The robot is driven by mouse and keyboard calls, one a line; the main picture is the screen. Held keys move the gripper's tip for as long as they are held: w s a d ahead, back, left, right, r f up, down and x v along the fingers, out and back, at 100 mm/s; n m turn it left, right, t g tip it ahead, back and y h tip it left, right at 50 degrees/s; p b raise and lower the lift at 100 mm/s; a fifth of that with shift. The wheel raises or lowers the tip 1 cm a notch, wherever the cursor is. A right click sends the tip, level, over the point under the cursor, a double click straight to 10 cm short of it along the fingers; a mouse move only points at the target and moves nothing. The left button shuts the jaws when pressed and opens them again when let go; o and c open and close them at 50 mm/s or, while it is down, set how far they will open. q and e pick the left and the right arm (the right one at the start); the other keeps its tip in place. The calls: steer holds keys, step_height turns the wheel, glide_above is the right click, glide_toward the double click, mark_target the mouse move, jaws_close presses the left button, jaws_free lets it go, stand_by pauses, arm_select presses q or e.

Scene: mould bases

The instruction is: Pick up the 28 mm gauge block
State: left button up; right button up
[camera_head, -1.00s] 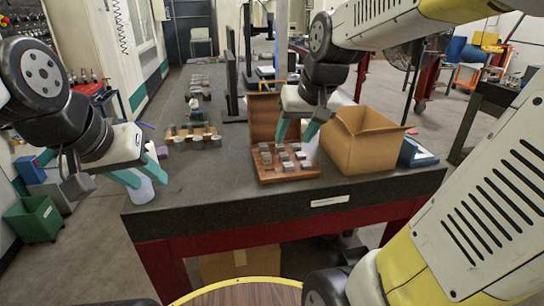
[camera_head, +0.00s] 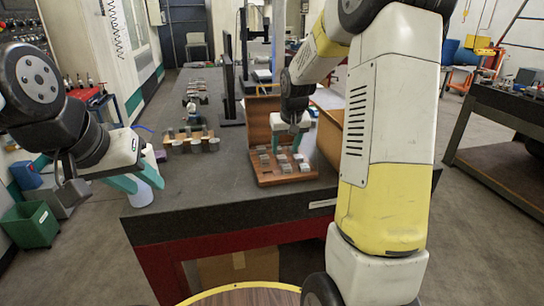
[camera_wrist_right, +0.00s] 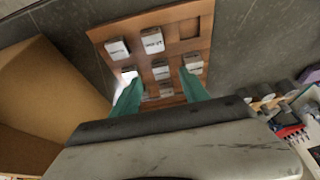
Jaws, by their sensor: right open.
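Several grey gauge blocks (camera_wrist_right: 152,40) stand in a wooden case (camera_head: 262,176) with its lid up on the dark table. Their labels are too small to read, so I cannot tell which is the 28 mm one. My right gripper (camera_head: 286,139) is over the back of the case, fingers pointing down. In the right wrist view its teal fingers (camera_wrist_right: 160,92) are apart, with blocks seen between and beyond them and none visibly gripped.
A cardboard box (camera_wrist_right: 45,105) stands beside the case, mostly hidden by my right arm in the head view. Several grey cylinders (camera_head: 196,146) stand left of the case, with a dark upright stand (camera_head: 229,85) behind. The table front left is clear.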

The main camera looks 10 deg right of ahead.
mark_target(282, 158)
steer(key=x, duration=0.5)
steer(key=shift+w+f, duration=0.1)
steer(key=shift+w, duration=0.05)
jaws_close()
